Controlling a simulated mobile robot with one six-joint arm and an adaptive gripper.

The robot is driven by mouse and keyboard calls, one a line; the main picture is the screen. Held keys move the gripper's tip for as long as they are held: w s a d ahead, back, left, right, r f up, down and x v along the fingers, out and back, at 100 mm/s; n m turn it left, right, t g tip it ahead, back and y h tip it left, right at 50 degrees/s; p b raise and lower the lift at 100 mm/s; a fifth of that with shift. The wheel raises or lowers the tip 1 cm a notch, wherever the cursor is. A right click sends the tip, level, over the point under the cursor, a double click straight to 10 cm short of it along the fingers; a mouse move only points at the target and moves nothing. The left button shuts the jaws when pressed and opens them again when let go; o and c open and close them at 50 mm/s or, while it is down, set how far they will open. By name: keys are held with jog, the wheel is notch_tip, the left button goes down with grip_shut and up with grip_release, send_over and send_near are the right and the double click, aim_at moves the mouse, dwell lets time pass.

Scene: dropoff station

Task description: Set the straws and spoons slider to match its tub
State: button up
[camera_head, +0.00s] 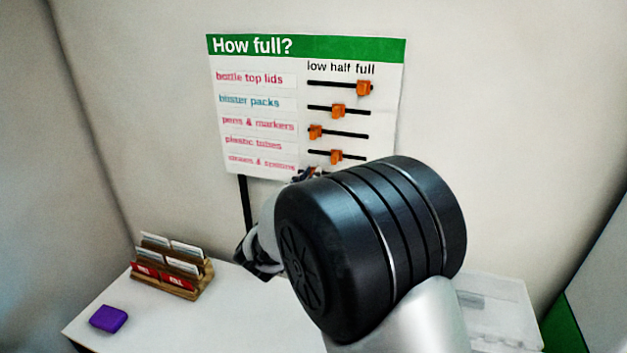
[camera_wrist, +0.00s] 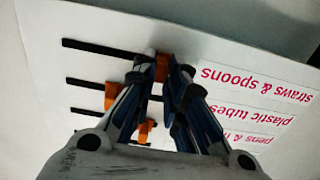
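The straws and spoons slider is the lowest row of the "How full?" board (camera_head: 303,63). Its orange knob (camera_wrist: 162,68) sits at the low end of its black slot (camera_wrist: 100,47) in the wrist view, where the board appears upside down. My gripper (camera_wrist: 168,66) has its fingertips close together on both sides of this knob and looks shut on it. In the head view my arm covers most of this row and the gripper. A clear, pale tub (camera_head: 500,310) stands on the table at the right, partly behind my arm; its label and fill level cannot be read.
The plastic tubes knob (camera_head: 336,157) and blister packs knob (camera_head: 338,111) are near half. The pens and markers knob (camera_head: 315,132) is at low, the bottle top lids knob (camera_head: 363,88) at full. A wooden card rack (camera_head: 190,290) and purple block (camera_head: 109,319) are on the table (camera_head: 185,328).

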jog(key=o, duration=0.4)
jog(key=shift+a, duration=0.2)
jog(key=v, duration=1.2)
jog(key=shift+d, duration=0.1)
jog(key=shift+w, duration=0.1)
